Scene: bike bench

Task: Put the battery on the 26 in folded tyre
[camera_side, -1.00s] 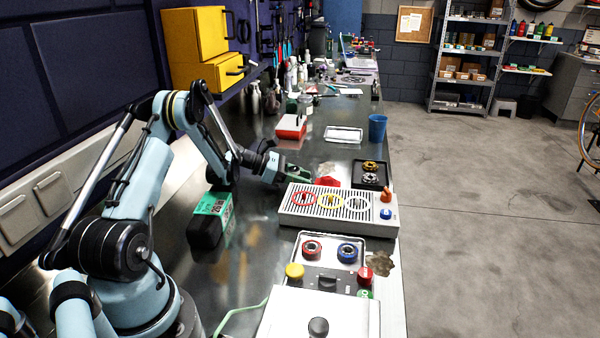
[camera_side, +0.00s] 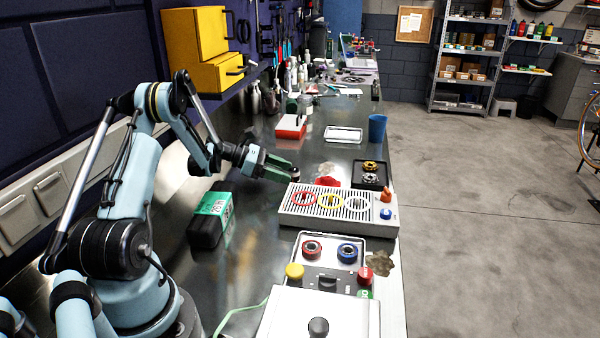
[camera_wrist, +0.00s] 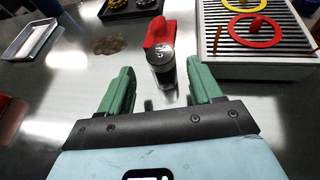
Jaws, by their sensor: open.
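The battery appears to be a small dark cylinder with a pale-marked top (camera_wrist: 163,70), standing upright on the bench. In the wrist view it sits just beyond and between the two green fingers of my gripper (camera_wrist: 158,80), which are apart and empty. In the side view my gripper (camera_side: 280,170) is above the bench, its tips close to the dark cylinder (camera_side: 295,173), which it partly hides. The 26 in folded tyre (camera_side: 212,217) is a black bundle with a green label, lying on the bench nearer my base, left of the grey grille box.
A grey grille box (camera_side: 311,219) with coloured rings stands right of my gripper. A red object (camera_wrist: 158,33) lies just behind the cylinder. A black tray (camera_side: 370,183), a white tray (camera_side: 344,134) and a red box (camera_side: 291,132) are farther back. Bare bench lies around the tyre.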

